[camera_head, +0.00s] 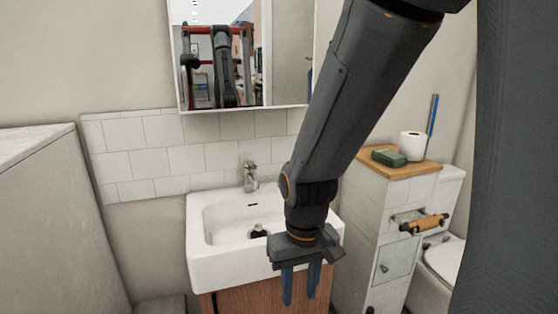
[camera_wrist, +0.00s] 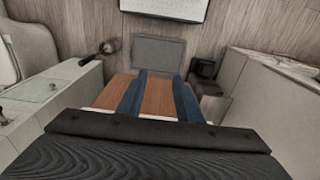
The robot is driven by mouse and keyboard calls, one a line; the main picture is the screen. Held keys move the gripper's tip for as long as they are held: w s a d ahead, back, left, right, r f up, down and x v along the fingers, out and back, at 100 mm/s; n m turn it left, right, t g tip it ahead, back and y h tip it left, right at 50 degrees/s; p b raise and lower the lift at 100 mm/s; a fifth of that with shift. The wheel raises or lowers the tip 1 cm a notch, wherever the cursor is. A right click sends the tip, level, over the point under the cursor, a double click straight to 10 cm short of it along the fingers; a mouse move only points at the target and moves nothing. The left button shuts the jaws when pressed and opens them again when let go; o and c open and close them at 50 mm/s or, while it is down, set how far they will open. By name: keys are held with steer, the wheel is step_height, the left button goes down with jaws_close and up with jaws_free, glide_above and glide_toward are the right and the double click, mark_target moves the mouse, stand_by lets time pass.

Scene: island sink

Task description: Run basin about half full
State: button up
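The white basin (camera_head: 215,262) is mounted over a wooden cabinet (camera_head: 255,300) in the head view. A dark round drain piece shows on its floor, and I see no water in the visible part. The chrome faucet (camera_head: 250,177) stands at the basin's back edge; no stream shows from it. My gripper (camera_head: 300,303) hangs pointing down in front of the basin's right front edge, apart from the faucet. Its two blue fingers are spread with nothing between them. In the wrist view the fingers (camera_wrist: 158,97) are apart over the brown cabinet front. My arm hides the basin's right part.
A mirror (camera_head: 285,50) hangs above the faucet. At right, a tiled cabinet (camera_head: 355,225) carries a green box (camera_head: 389,157) and a paper roll (camera_head: 412,145), beside a toilet (camera_head: 445,258). A pale ledge (camera_head: 40,200) bounds the left side.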

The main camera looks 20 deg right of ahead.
steer(key=w+r+m+t+p, duration=0.15)
steer(key=w+t+p, duration=0.45)
steer(key=w, duration=1.8)
steer(key=m+t+p, duration=0.1)
steer(key=t+p, duration=0.1)
steer(key=t, duration=0.9)
glide_toward(252, 165)
steer(key=w+f, duration=0.2)
steer(key=w, duration=0.4)
steer(key=shift+h, duration=0.3)
steer(key=w, duration=0.2)
steer(key=w+p, duration=0.1)
steer(key=w, duration=0.2)
steer(key=w+p, duration=0.1)
steer(key=w, duration=0.1)
steer(key=shift+w+d+r, duration=0.15)
steer(key=shift+d, duration=0.15)
jaws_close()
